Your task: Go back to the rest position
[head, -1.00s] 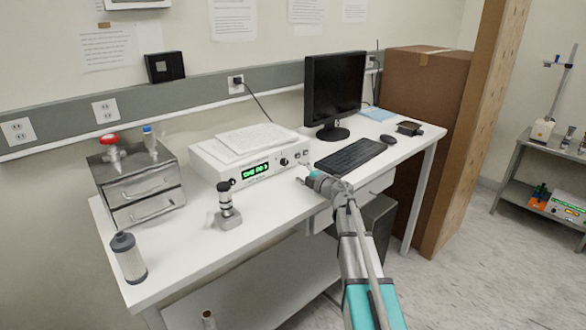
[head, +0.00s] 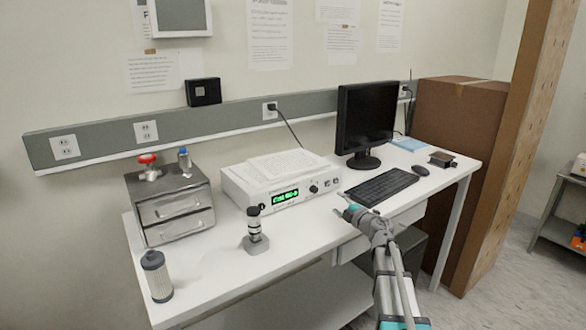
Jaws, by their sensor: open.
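My gripper (head: 347,208) is at the end of my arm, at the front edge of the white table (head: 215,262). Its fingers show small, in front of the keyboard (head: 381,187) and right of the white instrument box (head: 270,182). The jaws are open and nothing shows between them. My arm comes up from the lower right of the picture.
On the table stand a grey two-drawer box (head: 172,208), a dark-topped cylinder (head: 157,277), a small black-and-grey device (head: 255,232) and a monitor (head: 366,120). A tall cardboard box (head: 455,165) stands right of the table. Bare floor shows at the lower right.

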